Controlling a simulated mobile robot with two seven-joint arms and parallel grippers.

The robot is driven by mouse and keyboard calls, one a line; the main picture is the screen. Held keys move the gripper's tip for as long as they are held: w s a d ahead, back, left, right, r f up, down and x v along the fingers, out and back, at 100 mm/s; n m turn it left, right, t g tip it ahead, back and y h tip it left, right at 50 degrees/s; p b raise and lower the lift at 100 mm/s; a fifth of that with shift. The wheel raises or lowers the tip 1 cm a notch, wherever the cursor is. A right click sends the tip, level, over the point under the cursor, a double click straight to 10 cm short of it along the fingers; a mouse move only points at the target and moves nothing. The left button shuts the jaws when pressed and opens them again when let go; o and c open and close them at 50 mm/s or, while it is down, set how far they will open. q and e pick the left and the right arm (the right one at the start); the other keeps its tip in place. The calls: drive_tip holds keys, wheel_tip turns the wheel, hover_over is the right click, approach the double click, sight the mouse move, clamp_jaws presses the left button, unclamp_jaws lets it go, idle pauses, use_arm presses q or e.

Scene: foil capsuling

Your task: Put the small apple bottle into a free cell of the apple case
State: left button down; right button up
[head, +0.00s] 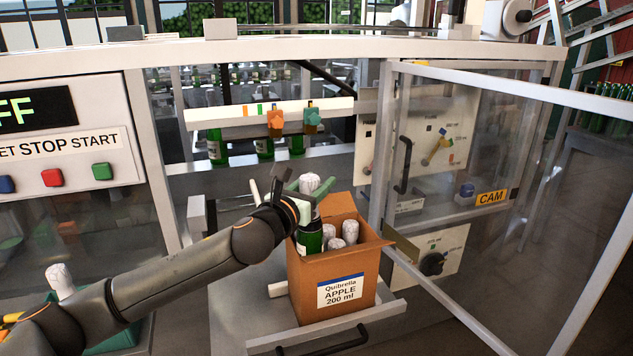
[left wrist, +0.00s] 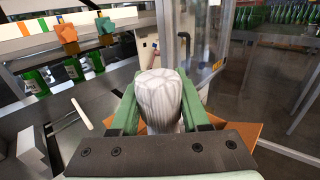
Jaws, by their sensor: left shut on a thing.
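The small apple bottle (head: 309,235) is green glass with a white foil top. My left gripper (head: 306,187) is shut on its foil-covered neck and holds it upright at the left side of the apple case. In the left wrist view the white foil top (left wrist: 160,95) sits between the green fingers. The apple case (head: 305,297) is an open cardboard box labelled "Quibrella APPLE 200 ml". Several white-topped bottles (head: 350,231) stand inside it. The held bottle's lower end is hidden behind the case's front wall. The right gripper is not in view.
The case stands on a grey tray with a black handle (head: 322,340). An open clear door (head: 480,200) is on the right. Green bottles (head: 216,147) stand under a rail behind. Another white-topped bottle (head: 60,281) is at lower left, beside my arm.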

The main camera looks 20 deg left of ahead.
sight(317, 220)
use_arm(q)
wheel_tip(317, 220, down, 8)
drive_tip(key=b, duration=0.4)
idle(2.6)
drive_tip(key=c, duration=0.8)
unclamp_jaws()
drive_tip(key=o, duration=0.5)
drive_tip(key=shift+f, duration=0.15)
drive_tip(key=shift+s+f, duration=0.1)
drive_tip(key=shift+f, duration=0.05)
drive_tip(key=s, duration=0.3)
drive_tip(key=s+a, duration=0.1)
drive_tip(key=s, duration=0.3)
drive_tip(key=s+a+b, duration=0.1)
drive_tip(key=s, duration=0.2)
drive_tip(key=shift+s+r, duration=0.2)
drive_tip(key=shift+s, duration=0.2)
drive_tip(key=shift+s+a+r, duration=0.15)
drive_tip(key=shift+s+a, duration=0.05)
drive_tip(key=shift+s, duration=0.5)
